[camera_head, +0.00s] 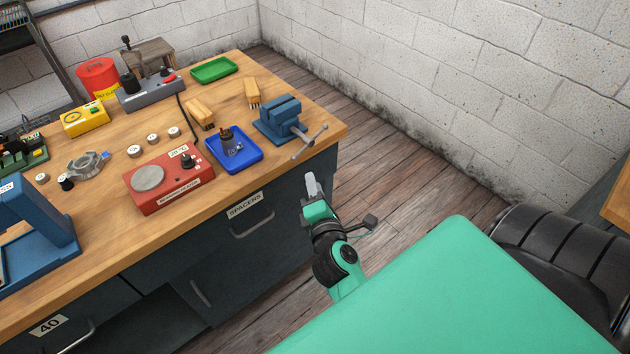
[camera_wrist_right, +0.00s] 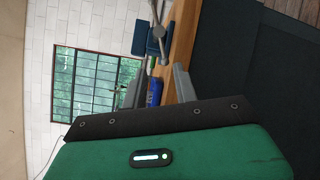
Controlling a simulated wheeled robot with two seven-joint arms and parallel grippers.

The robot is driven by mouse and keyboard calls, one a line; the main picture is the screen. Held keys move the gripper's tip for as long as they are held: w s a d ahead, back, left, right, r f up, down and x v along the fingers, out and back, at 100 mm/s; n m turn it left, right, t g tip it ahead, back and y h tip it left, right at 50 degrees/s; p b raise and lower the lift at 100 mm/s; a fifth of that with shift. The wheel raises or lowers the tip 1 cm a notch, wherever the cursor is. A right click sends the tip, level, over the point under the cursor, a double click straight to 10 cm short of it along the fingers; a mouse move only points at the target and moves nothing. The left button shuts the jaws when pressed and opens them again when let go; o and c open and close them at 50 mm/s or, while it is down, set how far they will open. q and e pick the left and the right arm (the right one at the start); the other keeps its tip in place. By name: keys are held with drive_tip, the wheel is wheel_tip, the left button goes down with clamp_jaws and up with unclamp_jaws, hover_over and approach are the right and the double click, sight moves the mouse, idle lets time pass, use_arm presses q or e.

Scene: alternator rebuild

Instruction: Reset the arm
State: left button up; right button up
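My right gripper (camera_head: 311,187) is in front of the workbench's near right edge, over the floor side of the cabinet. It is empty. In the right wrist view (camera_wrist_right: 157,88) its two grey fingers stand apart, with the bench edge and a blue tray seen between them. My left gripper is in neither view.
The wooden workbench (camera_head: 232,98) carries a blue vise (camera_head: 281,118) at its right corner, with its handle jutting over the edge near my right gripper. A blue tray (camera_head: 250,160), a red hotplate (camera_head: 190,191) and a blue press (camera_head: 50,240) stand along the front. Wooden floor (camera_head: 400,165) is clear to the right.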

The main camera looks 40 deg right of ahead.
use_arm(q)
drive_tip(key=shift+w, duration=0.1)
